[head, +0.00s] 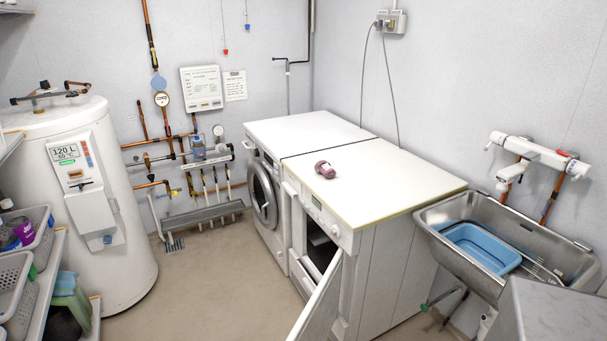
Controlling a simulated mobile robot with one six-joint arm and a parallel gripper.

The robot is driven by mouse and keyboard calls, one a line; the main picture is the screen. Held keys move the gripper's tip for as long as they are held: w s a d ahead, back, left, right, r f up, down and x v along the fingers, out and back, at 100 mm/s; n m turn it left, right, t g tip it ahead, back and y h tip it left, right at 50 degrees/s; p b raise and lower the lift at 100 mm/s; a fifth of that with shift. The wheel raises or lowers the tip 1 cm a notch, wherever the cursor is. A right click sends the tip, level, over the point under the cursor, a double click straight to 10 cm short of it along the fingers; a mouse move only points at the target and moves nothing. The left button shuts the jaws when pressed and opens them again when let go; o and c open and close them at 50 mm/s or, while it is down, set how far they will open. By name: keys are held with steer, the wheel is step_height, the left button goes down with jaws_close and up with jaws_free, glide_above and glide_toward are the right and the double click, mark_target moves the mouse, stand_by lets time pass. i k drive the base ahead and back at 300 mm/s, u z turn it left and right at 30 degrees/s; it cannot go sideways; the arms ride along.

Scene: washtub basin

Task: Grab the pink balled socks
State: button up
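The pink balled socks (325,169) appear as a small dusky-pink roll. They lie on the white top of the nearer appliance (390,185), close to its front left edge and near the seam with the washing machine. Nothing covers them in the head view. My gripper is not in view.
The nearer appliance's door (316,305) hangs open into the floor space. A washing machine (264,191) stands behind it. A steel sink (435,222) with a blue basin (481,246) is at right. A water heater (100,200) and shelf baskets (30,243) are at left. The middle floor is clear.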

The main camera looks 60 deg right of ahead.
mark_target(324, 169)
steer(key=z, duration=0.5)
steer(key=k, duration=0.2)
steer(key=u, duration=2.5)
steer(key=k, duration=1.1)
steer(key=z, duration=1.7)
